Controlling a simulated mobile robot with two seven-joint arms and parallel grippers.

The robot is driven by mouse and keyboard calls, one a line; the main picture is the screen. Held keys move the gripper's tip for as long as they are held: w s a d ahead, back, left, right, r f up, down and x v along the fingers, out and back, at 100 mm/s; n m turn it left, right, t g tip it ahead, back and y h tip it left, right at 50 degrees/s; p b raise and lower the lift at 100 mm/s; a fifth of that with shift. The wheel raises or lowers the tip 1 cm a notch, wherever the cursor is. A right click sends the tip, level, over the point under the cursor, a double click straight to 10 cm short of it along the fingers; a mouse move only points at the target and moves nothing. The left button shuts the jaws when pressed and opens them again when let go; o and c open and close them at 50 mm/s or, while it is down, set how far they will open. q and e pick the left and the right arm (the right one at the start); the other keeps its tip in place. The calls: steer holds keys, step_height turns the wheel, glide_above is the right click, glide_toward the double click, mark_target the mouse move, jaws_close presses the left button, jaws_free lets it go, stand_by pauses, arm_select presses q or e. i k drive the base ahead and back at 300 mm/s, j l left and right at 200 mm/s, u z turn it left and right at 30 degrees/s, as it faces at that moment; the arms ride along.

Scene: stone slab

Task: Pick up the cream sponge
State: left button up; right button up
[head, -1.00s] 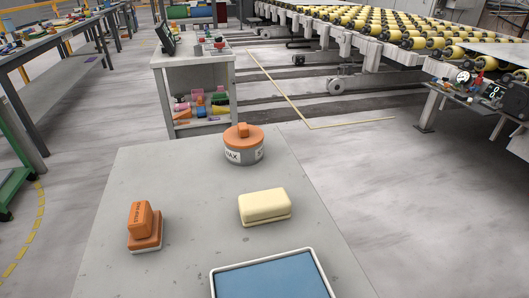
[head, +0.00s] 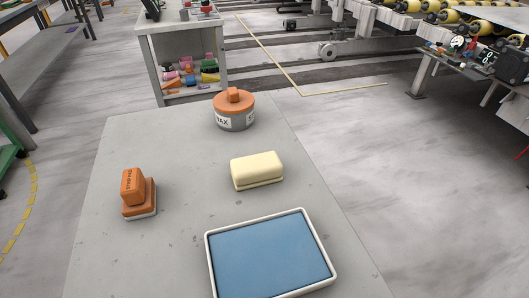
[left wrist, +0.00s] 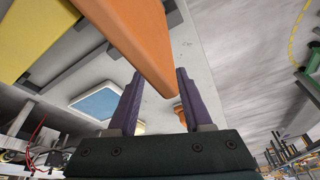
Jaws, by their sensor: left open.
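The cream sponge (head: 257,170) is a rounded block lying flat on the grey stone slab (head: 190,225), right of its middle in the head view. No gripper is near it in that view. My left gripper (left wrist: 159,82) shows only in the left wrist view, with two purple fingers spread apart. I see nothing held between them. In that view the sponge cannot be made out for sure. My right gripper is not in view.
On the slab stand an orange-handled block (head: 137,194) at left, a wax tin (head: 235,118) at the back and a blue tray with white rim (head: 207,262) in front. A shelf unit (head: 153,62) stands behind. A large orange shape (left wrist: 135,35) crosses the left wrist view.

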mark_target(264, 168)
steer(key=i+l+u, duration=0.45)
steer(key=l+u, duration=0.15)
steer(key=i+l+u, duration=0.25)
steer(key=l, duration=0.2)
steer(key=i+l+u, duration=0.1)
steer(key=l+u, duration=0.2)
steer(key=l, duration=0.15)
